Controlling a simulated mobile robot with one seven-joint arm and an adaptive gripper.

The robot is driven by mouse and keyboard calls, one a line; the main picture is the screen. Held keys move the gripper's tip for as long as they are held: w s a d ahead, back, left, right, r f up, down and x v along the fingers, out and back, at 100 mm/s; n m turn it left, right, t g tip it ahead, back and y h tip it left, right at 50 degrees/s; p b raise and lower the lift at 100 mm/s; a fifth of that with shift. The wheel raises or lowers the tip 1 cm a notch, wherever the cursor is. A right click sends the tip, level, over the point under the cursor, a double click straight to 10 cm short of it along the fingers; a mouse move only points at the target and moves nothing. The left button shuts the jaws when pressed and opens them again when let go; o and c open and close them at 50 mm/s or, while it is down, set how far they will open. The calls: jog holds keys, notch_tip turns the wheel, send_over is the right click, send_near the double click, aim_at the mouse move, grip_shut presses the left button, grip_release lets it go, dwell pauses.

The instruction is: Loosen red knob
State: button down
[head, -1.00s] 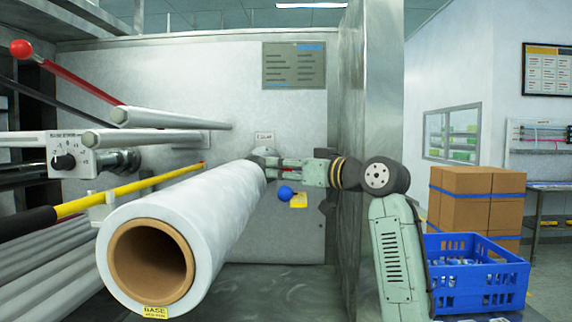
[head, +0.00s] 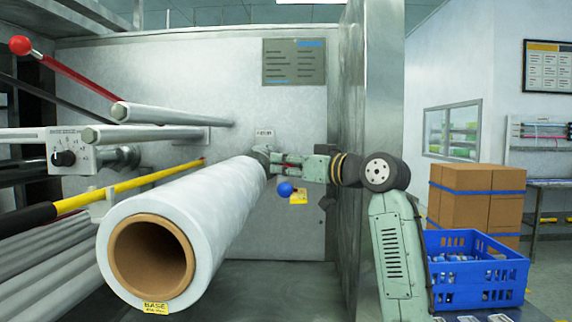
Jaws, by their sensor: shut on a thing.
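My gripper (head: 264,155) reaches in from the right to the far end of the large white film roll (head: 205,205). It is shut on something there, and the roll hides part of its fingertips. A little red (head: 290,168) shows at the gripper, small and mostly covered, and seems to be the red knob. A red ball (head: 19,46) tops a red lever at the upper left, well apart from my gripper. A small white label (head: 264,132) is on the panel just above the gripper.
A blue ball (head: 285,189) and a yellow tag (head: 299,198) are just below my gripper. A metal post (head: 368,90) stands close beside my arm. Bare rollers (head: 160,115) lie at left. A blue crate (head: 465,292) and cardboard boxes (head: 475,200) are at right.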

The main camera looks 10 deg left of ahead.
jog(key=shift+g, duration=0.3)
jog(key=shift+r+n+g+y, duration=0.1)
jog(key=shift+n+g+y, duration=0.8)
jog(key=shift+n+g, duration=0.8)
jog(key=c, duration=1.4)
grip_release()
jog(key=v, duration=1.2)
jog(key=shift+d, duration=0.1)
